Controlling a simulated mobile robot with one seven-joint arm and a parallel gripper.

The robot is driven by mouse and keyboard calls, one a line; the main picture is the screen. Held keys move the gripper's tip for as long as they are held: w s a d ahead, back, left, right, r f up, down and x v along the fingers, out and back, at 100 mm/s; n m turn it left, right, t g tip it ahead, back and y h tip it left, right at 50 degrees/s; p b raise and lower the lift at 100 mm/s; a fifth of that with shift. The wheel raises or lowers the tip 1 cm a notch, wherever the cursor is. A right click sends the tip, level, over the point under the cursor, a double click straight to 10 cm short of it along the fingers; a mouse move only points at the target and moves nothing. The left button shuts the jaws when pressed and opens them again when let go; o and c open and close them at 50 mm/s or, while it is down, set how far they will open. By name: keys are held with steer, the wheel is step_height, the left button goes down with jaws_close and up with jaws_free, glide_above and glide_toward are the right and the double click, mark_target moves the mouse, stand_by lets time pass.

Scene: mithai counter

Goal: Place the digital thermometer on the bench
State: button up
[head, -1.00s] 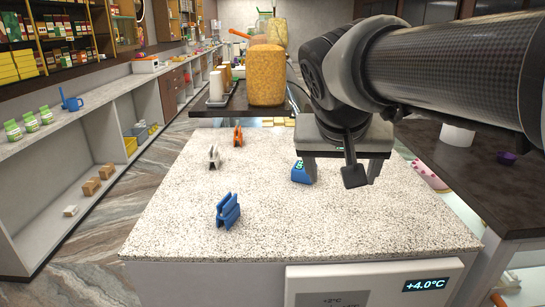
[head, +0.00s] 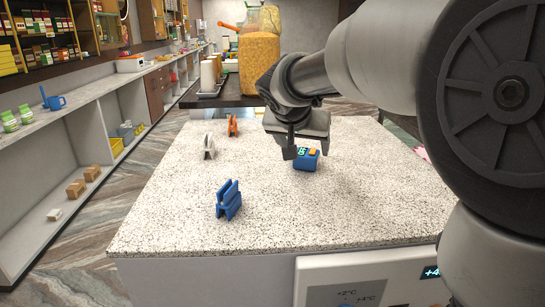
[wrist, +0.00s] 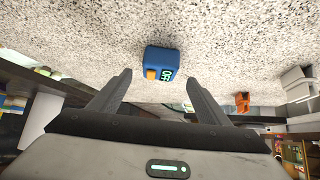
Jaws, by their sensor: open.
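The digital thermometer (head: 307,161), a small blue block with green digits and an orange button, stands on the speckled bench (head: 300,215). It also shows in the wrist view (wrist: 161,62), beyond the fingertips and roughly centred between them. My gripper (head: 306,150) is open and empty just behind and above the thermometer in the head view. Its spread fingers also show in the wrist view (wrist: 159,78). In the head view one finger overlaps the area left of the thermometer; the other is mostly hidden. I cannot tell whether a finger touches it.
A blue clip-like holder (head: 229,199), a white one (head: 209,147) and an orange one (head: 232,126) stand on the bench's left side. A panel with a temperature readout (head: 365,280) is on the bench front. The bench's front middle is clear.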

mark_target(306, 153)
steer(key=shift+x, duration=3)
steer(key=c, duration=1.3)
